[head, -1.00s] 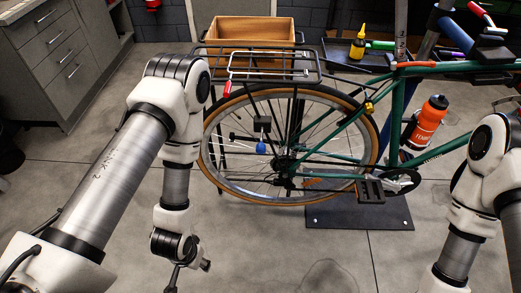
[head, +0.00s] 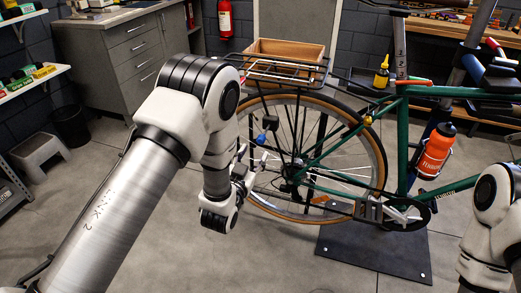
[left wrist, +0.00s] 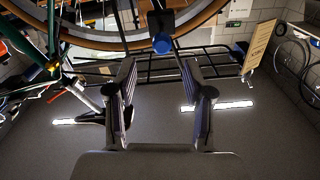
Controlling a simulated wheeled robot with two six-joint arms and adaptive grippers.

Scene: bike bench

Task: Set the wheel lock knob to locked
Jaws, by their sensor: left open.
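A small blue knob (head: 261,138), which looks like the wheel lock knob, sits beside the bicycle's rear wheel (head: 381,150), left of the hub. Its set position is too small to tell. My left gripper (head: 253,160) is open and empty, just below the knob and apart from it. In the left wrist view the blue knob (left wrist: 162,44) shows beyond the open fingers (left wrist: 158,72), roughly centred between them, with the wheel's tyre (left wrist: 92,42) at its left. My right arm is at the right edge; its gripper is out of view.
The green bicycle frame (head: 402,130) stands on a dark base plate (head: 375,252). A rear rack (head: 270,66) with a wooden crate (head: 285,46) is above the knob. An orange bottle (head: 437,152) is on the frame.

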